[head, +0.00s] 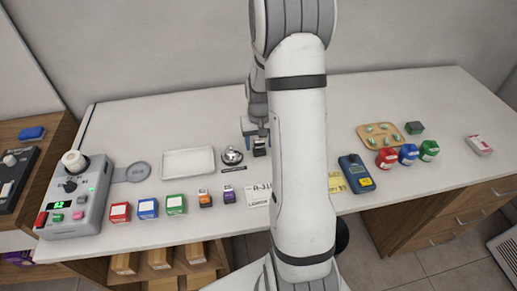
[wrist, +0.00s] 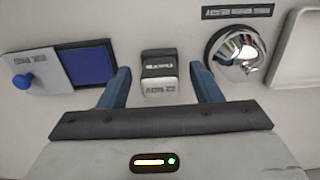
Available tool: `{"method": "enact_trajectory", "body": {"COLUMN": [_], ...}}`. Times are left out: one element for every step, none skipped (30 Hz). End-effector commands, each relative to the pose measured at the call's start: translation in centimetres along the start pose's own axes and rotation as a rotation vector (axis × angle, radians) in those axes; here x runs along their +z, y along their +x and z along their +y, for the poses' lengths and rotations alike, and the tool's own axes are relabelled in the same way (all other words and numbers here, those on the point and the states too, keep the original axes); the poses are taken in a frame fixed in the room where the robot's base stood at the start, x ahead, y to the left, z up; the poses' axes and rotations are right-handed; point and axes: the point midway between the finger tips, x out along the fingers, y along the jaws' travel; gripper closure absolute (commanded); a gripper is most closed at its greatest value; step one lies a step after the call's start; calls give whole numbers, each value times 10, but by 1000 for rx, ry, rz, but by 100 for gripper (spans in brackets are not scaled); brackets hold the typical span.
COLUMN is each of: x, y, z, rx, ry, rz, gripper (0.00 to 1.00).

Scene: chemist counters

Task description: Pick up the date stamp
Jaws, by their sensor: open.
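The date stamp appears to be the small black block with a pale, lettered front (wrist: 160,72), standing on the counter; its label is too blurred to read. In the wrist view my gripper (wrist: 160,84) is open, with one blue finger on each side of the block and a visible gap on both sides. The fingers appear not to touch it. My arm hides part of the counter in the head view.
In the wrist view a silver bell (wrist: 237,50) stands close beside the right finger, and a blue ink pad (wrist: 90,64) lies close to the left finger. A white tray (head: 188,162) lies left of the bell. Several coloured boxes line the counter's front edge.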

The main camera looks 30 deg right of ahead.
Motion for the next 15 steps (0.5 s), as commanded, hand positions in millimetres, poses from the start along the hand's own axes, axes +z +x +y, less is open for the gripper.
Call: {"method": "enact_trajectory", "body": {"x": [0,0,0,0,0,0,0,0,0,0,0,0,0,0,0], "y": [0,0,0,0,0,0,0,0,0,0,0,0,0,0,0], "z": [0,0,0,0,0,0,0,0,0,0,0,0,-1,-1,-1], "rx": [0,0,0,0,0,0,0,0,0,0,0,0,0,0,0], "ry": [0,0,0,0,-1,-1,-1,-1,-1,-1,-1,-1,-1,-1,-1], "rz": [0,0,0,0,0,0,0,0,0,0,0,1,1,1,1], "gripper": [44,47,50,52,55,58,61,63,66,69,71,75,77,79,83]}}
